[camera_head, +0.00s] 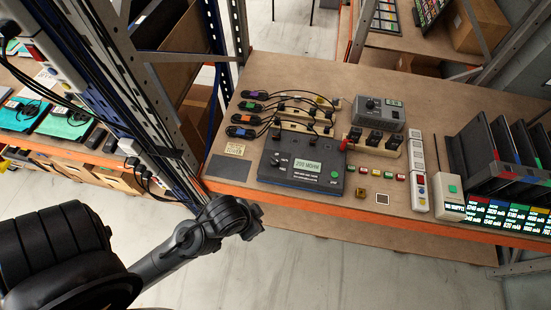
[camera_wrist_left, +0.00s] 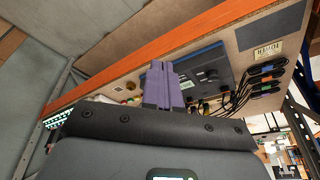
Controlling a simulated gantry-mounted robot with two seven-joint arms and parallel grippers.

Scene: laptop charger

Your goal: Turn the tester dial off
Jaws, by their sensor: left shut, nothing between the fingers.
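The tester (camera_head: 322,185) is a dark box on the shelf, with a lit display (camera_head: 307,168) reading what looks like "200 MOHM" and a green button. Its black dial (camera_head: 279,159) is on the left of the face, with small labels around it. My left gripper (camera_wrist_left: 163,66) shows in the left wrist view with its purple fingers together and empty. The tester (camera_wrist_left: 205,65) and its dial (camera_wrist_left: 210,75) are beyond the fingers there, which hide part of it. In the head view my left wrist is in front of the shelf's edge, apart from the tester; the fingertips are not clear. My right gripper is not in view.
Black cables with coloured plugs (camera_head: 247,119) lie behind and left of the tester. A grey box (camera_head: 378,112), a socket strip (camera_head: 417,170) and a slotted rack (camera_head: 500,165) stand to its right. A steel upright (camera_head: 240,35) stands at the shelf's back left.

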